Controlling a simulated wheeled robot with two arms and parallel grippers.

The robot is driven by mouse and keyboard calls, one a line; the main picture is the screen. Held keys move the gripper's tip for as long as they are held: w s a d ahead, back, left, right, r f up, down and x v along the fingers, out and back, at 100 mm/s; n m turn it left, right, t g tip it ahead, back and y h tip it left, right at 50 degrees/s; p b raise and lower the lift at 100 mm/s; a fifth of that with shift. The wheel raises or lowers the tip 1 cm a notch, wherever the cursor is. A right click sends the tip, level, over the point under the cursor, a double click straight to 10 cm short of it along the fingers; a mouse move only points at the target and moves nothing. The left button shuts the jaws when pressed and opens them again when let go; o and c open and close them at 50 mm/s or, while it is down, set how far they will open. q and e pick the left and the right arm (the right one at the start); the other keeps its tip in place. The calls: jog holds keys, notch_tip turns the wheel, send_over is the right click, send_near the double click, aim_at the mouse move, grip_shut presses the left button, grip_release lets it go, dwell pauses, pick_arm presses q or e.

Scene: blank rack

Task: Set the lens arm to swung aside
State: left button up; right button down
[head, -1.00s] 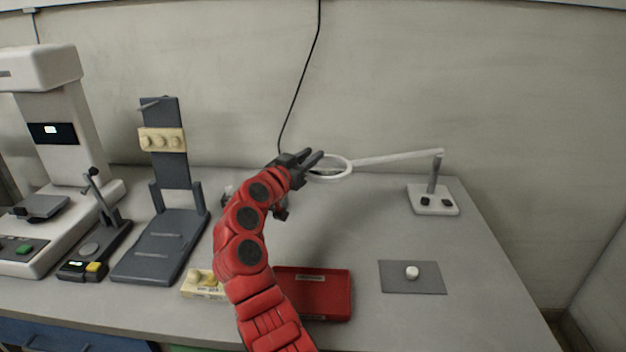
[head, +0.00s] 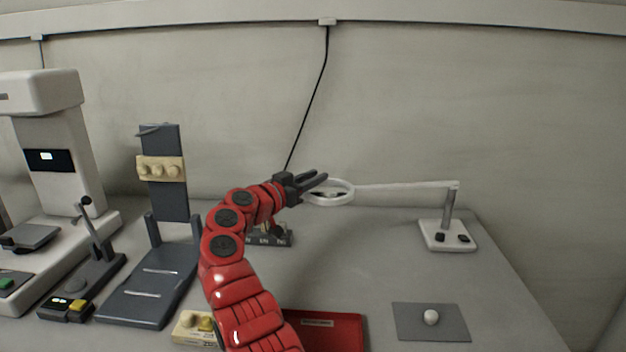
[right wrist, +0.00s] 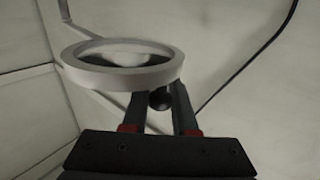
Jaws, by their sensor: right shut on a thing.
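The lens arm (head: 405,187) is a thin pale bar reaching left from a post on a white base (head: 447,236) at the right of the bench. Its white lens ring (head: 333,203) is at the bar's left end, above the bench near the back wall. My right gripper (head: 318,179) is at the ring's left edge. In the right wrist view, the ring (right wrist: 120,79) is just beyond my right gripper (right wrist: 160,98), which is shut on a small dark round knob (right wrist: 160,101) beside the ring. My left gripper is not in view.
A red tray (head: 338,328) and a grey pad (head: 405,322) with a white knob lie in front. A dark grey stand (head: 150,285), a small lever device (head: 95,262) and a white machine (head: 62,160) stand left. The back wall is close behind the ring.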

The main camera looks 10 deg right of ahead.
jog(key=c, duration=0.7)
grip_release()
jog(key=shift+d, duration=0.1)
jog(key=shift+s+a, duration=0.25)
jog(key=shift+a, duration=0.15)
jog(key=p+v, duration=0.1)
jog(key=v, duration=1.5)
jog(key=shift+a+p, duration=0.3)
jog(key=shift+s, duration=0.1)
